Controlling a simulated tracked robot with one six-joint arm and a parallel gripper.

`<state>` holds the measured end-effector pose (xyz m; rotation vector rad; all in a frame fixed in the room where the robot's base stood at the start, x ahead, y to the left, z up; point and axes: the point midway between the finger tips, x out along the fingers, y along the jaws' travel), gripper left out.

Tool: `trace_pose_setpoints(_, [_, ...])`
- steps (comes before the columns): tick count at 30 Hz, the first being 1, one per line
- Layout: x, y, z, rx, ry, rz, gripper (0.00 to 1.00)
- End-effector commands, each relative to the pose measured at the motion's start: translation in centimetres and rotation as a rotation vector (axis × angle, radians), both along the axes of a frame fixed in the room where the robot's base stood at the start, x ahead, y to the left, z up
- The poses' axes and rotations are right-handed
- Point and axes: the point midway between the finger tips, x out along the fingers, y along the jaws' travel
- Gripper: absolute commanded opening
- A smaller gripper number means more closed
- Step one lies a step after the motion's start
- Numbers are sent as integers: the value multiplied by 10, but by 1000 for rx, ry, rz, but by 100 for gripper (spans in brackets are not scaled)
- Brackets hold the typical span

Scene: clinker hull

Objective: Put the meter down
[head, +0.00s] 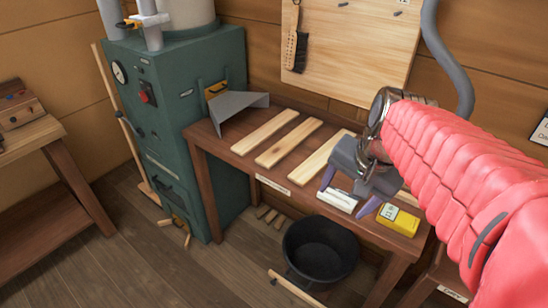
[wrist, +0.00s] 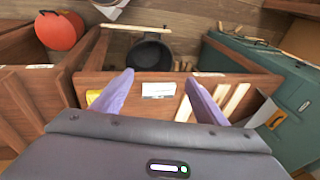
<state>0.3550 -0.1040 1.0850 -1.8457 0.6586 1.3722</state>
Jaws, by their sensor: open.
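The yellow meter (head: 398,220), with a pale display, lies on the bench (head: 225,150) near its front right corner. In the wrist view, the meter (wrist: 92,97) is mostly hidden behind the left finger. My gripper (head: 348,193) is open over the front of the bench, to the left of the meter in the head view. Its two purple fingers point down and hold nothing. A white box or card (head: 338,199) lies on the bench beneath the gap; it shows between the fingers in the wrist view (wrist: 158,90).
Pale wooden slats (head: 290,143) lie on the bench left of my gripper. A grey metal scoop (head: 236,103) is beside the green machine (head: 195,110). A black bucket (head: 320,250) stands on the floor before the bench. A pegboard with a brush (head: 297,50) hangs behind.

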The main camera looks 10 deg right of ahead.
Motion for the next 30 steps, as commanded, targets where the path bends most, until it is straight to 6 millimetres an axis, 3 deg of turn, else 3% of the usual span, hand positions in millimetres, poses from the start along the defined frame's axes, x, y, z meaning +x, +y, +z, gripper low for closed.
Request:
trace_pose_setpoints(1, [-5, 15, 2, -36, -19, 87, 67])
trace_pose_setpoints(6, [-22, 53, 4, -156, -73, 363, 67])
trace_pose_setpoints(13, [-47, 92, 2, -312, -152, 709, 67])
trace_pose_setpoints(18, [-56, 104, 0, -373, -183, 836, 67])
trace_pose_setpoints(30, [-57, 105, -1, -379, -185, 849, 67])
